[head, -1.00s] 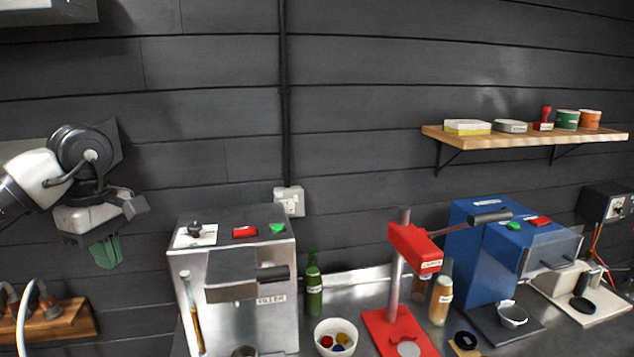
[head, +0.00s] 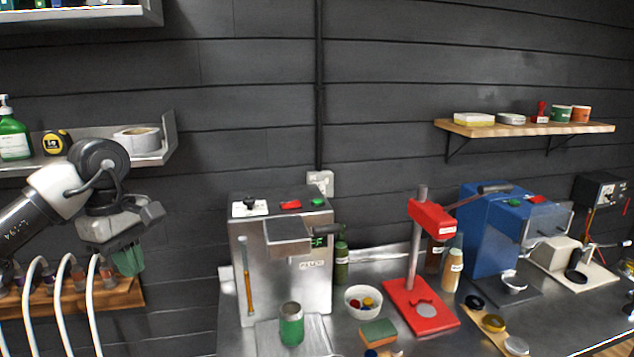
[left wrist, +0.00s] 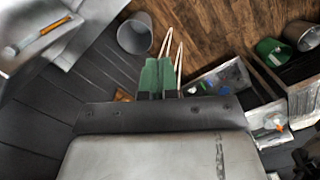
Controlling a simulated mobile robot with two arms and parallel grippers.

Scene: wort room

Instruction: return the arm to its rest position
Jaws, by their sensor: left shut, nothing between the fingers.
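My left arm comes in from the left in the head view. Its gripper (head: 128,260) has green fingers that point down, in front of the dark wall and left of the steel machine. In the left wrist view the two green fingers (left wrist: 158,78) lie side by side, shut with nothing between them. The gripper is raised and apart from the counter things. My right gripper is not in view.
Near my left arm are a metal shelf (head: 168,150) with a green bottle (head: 14,135), and a wooden rack (head: 125,297) with white hoses. The steel machine (head: 282,265), a green can (head: 291,325) and a red press (head: 420,305) stand on the counter. A grey bin (left wrist: 134,36) stands below.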

